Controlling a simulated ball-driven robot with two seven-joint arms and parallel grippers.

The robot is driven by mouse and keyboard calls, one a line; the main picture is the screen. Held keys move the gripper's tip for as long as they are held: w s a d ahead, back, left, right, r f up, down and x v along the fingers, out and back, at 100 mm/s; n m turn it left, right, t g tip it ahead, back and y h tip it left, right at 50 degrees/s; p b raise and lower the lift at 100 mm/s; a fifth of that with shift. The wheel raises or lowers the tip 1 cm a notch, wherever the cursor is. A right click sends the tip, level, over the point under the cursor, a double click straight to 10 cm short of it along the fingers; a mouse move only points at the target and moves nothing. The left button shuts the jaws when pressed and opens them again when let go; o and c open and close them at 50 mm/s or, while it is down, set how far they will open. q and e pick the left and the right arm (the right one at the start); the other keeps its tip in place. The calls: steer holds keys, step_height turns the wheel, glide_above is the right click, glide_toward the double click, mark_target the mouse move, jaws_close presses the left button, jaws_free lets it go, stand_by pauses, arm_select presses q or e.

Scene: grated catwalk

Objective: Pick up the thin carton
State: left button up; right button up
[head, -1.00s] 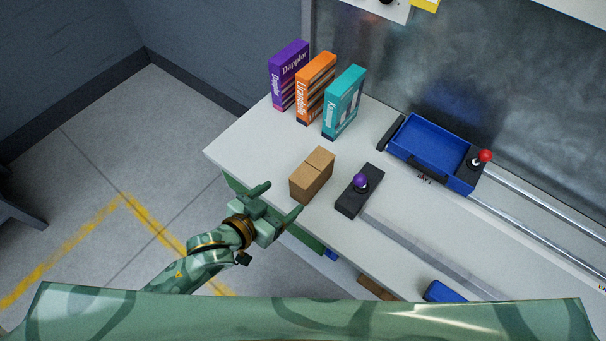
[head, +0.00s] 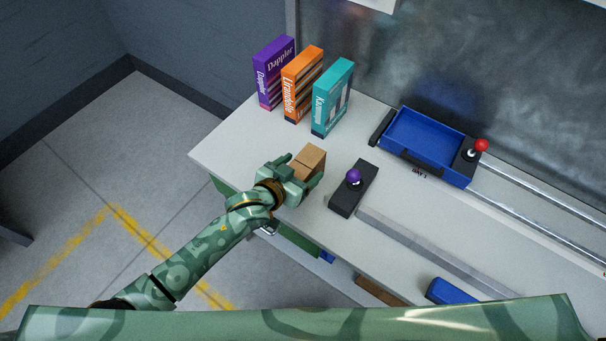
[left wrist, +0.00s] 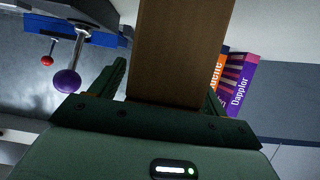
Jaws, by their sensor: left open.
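The thin carton is a small brown cardboard box (head: 308,160) standing on the white tabletop, near its front left edge. My left gripper (head: 304,173) is open, with one finger on each side of the box's near end. In the left wrist view the carton (left wrist: 180,50) rises between the two fingers (left wrist: 165,95). Some gap shows beside the left finger; contact on the right side cannot be told. The gripper hides the carton's lower near part in the head view. My right gripper is not in view.
Purple (head: 272,75), orange (head: 302,85) and teal (head: 332,98) boxes stand behind the carton. A black joystick base (head: 351,198) with a purple knob (head: 354,176) is close on the right. A blue tray (head: 427,137) and a red-knobbed lever (head: 481,146) lie farther right on rails.

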arm_select(q)
steer(key=shift+c, duration=0.2)
steer(key=c, duration=1.2)
